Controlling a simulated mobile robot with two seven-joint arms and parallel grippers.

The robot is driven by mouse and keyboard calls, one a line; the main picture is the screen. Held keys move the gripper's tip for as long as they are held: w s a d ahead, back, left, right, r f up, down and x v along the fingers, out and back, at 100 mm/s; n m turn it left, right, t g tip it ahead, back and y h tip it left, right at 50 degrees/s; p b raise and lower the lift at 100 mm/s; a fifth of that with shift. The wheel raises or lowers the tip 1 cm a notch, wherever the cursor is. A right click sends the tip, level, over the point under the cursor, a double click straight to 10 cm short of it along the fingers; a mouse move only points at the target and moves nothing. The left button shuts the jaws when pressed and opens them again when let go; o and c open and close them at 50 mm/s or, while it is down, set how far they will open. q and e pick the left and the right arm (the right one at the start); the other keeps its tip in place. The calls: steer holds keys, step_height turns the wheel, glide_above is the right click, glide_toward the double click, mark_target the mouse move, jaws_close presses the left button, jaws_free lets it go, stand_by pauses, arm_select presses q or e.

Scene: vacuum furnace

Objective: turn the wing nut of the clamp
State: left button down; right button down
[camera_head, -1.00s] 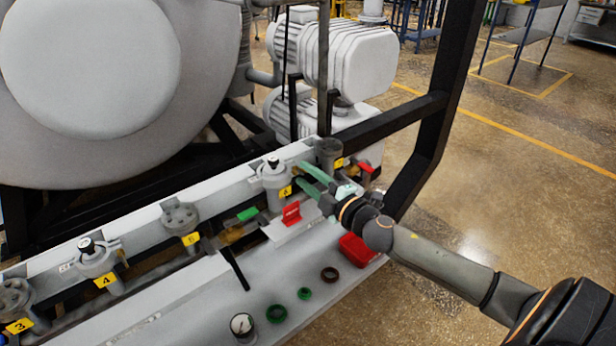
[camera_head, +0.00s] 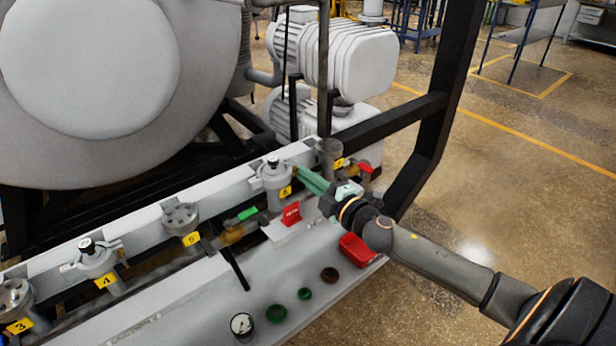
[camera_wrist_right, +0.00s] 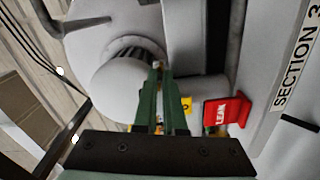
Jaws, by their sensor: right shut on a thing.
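The right gripper (camera_head: 298,174) has long green fingers that are closed together beside a grey port (camera_head: 273,178) with a black-topped part and a yellow label. It comes in from the right, and its tips touch the port's right side. The clamp's wing nut is hidden between the fingertips, so I cannot make out its shape or angle. In the right wrist view the green fingers (camera_wrist_right: 164,70) point up the picture and are close together in front of large pale rounded bodies. My left gripper is not in view.
A red tag (camera_head: 291,213) and a green handle (camera_head: 247,214) are close below the port. A red tray (camera_head: 357,250), several rings and a gauge (camera_head: 242,324) lie on the grey ledge. A black frame post (camera_head: 440,100) rises behind my right arm.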

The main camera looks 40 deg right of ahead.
steer(key=n, duration=0.2)
steer(key=shift+n+p, duration=0.35)
steer(key=shift+n, duration=0.05)
steer(key=c, duration=1)
jaws_free()
steer(key=shift+s+d+b, duration=0.15)
steer(key=shift+s+b, duration=0.15)
steer(key=shift+s, duration=1.8)
steer(key=shift+s+d+b, duration=0.2)
steer(key=shift+s+b, duration=0.05)
steer(key=shift+s, duration=1.8)
steer(key=shift+s+d+b, duration=0.15)
steer(key=shift+s+b, duration=0.15)
steer(key=shift+s, duration=1.8)
